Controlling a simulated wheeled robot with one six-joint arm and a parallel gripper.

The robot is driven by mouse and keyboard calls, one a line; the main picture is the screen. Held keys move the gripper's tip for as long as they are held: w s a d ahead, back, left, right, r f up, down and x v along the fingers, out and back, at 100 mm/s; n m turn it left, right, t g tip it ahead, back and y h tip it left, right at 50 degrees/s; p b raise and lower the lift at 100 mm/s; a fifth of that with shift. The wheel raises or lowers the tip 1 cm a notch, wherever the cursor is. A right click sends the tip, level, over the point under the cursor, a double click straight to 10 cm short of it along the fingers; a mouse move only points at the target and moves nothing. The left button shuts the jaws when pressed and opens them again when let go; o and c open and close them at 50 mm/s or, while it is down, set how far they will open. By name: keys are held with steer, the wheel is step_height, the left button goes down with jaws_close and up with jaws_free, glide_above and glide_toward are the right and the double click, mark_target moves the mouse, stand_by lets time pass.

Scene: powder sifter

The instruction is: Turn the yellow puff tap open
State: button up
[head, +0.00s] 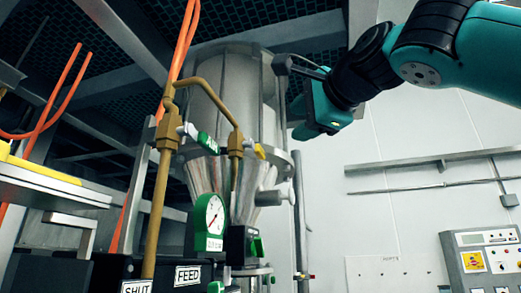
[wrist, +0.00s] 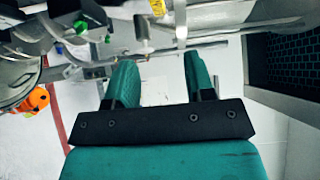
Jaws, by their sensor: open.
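The yellow puff tap (head: 260,151) is a small yellow handle on a brass fitting, in front of the metal sifter body in the head view. My gripper (head: 310,118) is to the right of the tap and a little above it, apart from it. In the wrist view my gripper (wrist: 160,62) has its two teal fingers spread, with nothing between them. A small yellow patch (wrist: 157,7) shows at the top edge of the wrist view; I cannot tell whether it is the tap.
A tap with a green handle (head: 208,143) sits left of the yellow one on the brass pipe (head: 160,190). A green-framed gauge (head: 211,217) is below. A vertical metal post (head: 299,215) stands right of the sifter. A control panel (head: 487,262) is at the lower right.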

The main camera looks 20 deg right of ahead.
mark_target(263, 151)
steer(key=w+p, duration=0.2)
steer(key=w, duration=0.3)
steer(key=w+a+p, duration=0.1)
steer(key=w+p, duration=0.2)
steer(key=w, duration=0.2)
steer(key=w+a+p, duration=0.1)
steer(key=w+p, duration=0.1)
steer(key=w, duration=0.3)
steer(key=shift+w+a, duration=0.25)
steer(key=shift+w, duration=0.1)
steer(key=shift+w+f, duration=0.1)
steer(key=shift+w, duration=0.3)
steer(key=shift+a, duration=0.1)
jaws_close()
